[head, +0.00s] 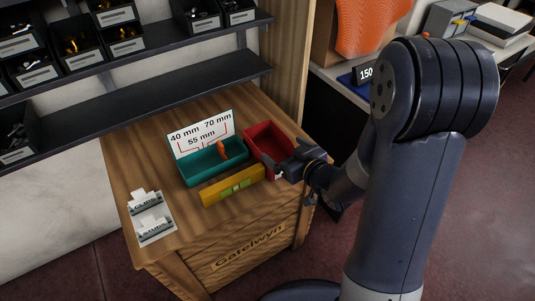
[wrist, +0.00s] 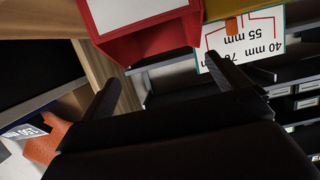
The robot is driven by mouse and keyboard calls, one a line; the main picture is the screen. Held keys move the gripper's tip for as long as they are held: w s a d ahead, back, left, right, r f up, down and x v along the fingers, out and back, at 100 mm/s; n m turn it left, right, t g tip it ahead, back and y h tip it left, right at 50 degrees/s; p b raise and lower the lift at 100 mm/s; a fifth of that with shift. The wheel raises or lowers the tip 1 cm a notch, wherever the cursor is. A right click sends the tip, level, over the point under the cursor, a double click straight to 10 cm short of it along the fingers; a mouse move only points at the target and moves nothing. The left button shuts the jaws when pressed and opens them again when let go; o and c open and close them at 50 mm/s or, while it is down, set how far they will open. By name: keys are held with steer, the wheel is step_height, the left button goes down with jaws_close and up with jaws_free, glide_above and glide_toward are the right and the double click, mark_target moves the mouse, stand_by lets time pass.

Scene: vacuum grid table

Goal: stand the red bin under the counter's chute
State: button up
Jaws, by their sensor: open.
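The red bin (head: 266,140) is an open rectangular box on the wooden table, right of the teal tray. My gripper (head: 281,171) is at the bin's near right end in the head view. In the wrist view, its two dark fingers (wrist: 163,88) are spread wide with nothing between them. The bin lies just beyond the fingers; I cannot tell whether they touch it. I cannot make out a chute in either view.
The teal tray (head: 196,174) has a size sign (head: 200,134) and holds an orange item (head: 221,148). Two card holders (head: 152,228) stand at the table's left. Shelves with black bins (head: 88,62) are behind.

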mark_target(271, 156)
steer(key=shift+o, duration=0.3)
steer(key=x, duration=0.2)
steer(key=shift+w+a+f, duration=0.15)
steer(key=shift+w+a, duration=0.05)
steer(key=shift+w, duration=0.05)
steer(key=x, duration=0.2)
steer(key=b+x, duration=0.1)
steer(key=x, duration=0.2)
steer(key=shift+s+f, duration=0.15)
steer(key=shift+f, duration=0.2)
steer(key=c, duration=0.8)
